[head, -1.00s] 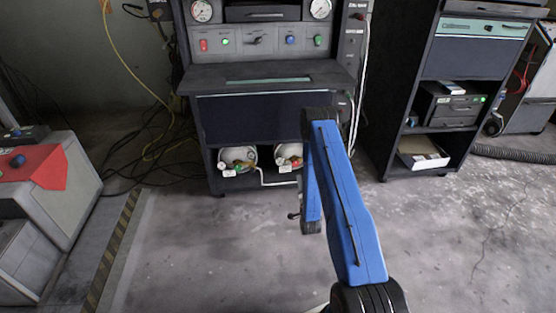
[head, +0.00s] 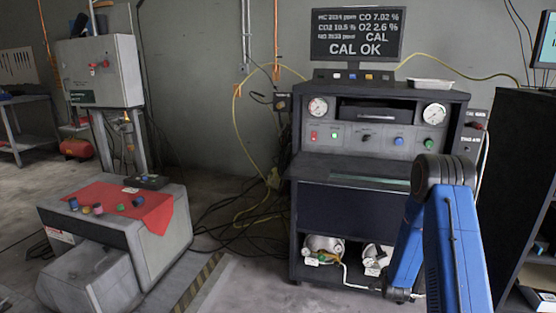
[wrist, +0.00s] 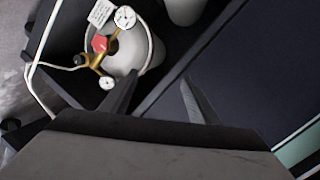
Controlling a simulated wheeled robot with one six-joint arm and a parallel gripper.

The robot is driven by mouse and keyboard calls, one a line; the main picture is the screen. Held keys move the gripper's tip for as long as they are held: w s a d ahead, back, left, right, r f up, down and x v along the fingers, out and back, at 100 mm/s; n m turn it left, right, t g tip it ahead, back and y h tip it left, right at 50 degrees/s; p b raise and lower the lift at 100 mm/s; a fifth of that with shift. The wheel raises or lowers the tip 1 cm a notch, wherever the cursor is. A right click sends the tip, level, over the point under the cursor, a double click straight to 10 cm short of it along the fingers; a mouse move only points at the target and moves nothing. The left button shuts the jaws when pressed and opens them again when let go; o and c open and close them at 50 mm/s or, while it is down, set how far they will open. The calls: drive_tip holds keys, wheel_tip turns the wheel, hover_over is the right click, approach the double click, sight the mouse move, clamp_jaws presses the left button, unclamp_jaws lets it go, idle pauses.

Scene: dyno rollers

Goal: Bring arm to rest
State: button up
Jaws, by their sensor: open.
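My blue arm (head: 455,245) stands at the lower right of the head view, bent at a dark elbow joint, in front of the right part of the gas analyzer cabinet (head: 340,210). My gripper (wrist: 158,95) shows in the wrist view with its two dark fingers spread apart and nothing between them. Beyond the fingers are a white gas cylinder (wrist: 125,55) with a brass regulator and gauges, on the cabinet's lower shelf, and the dark cabinet front (wrist: 245,75). In the head view the gripper's fingers cannot be made out.
A screen (head: 357,35) reading "CAL OK" stands on the cabinet. A dark shelf rack (head: 525,170) stands close at right.

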drive_tip(key=s+a+r+n+g+y, duration=0.1)
drive_tip(key=s+a+r+n, duration=0.15)
drive_tip(key=s+r, duration=0.4)
drive_tip(key=s+a+r+n+g, duration=0.2)
drive_tip(key=s+a+r, duration=0.2)
drive_tip(key=r, duration=0.6)
drive_tip(key=s+a+r+n+g+y, duration=0.1)
drive_tip(key=s+a+r+n, duration=0.25)
drive_tip(key=s+r, duration=0.4)
drive_tip(key=s+a+r+n+g, duration=0.2)
drive_tip(key=s+r, duration=0.1)
drive_tip(key=s, duration=0.9)
drive_tip(key=s+a+r+n+g, duration=0.2)
drive_tip(key=s+a+r, duration=0.1)
drive_tip(key=s, duration=1)
drive_tip(key=s+a+r+n+g+y, duration=0.1)
drive_tip(key=s+a+r+n, duration=0.1)
drive_tip(key=s, duration=1.1)
drive_tip(key=shift+a+r+g, duration=0.2)
drive_tip(key=shift+r+g, duration=0.2)
drive_tip(key=shift+r, duration=0.15)
drive_tip(key=shift+d, duration=0.1)
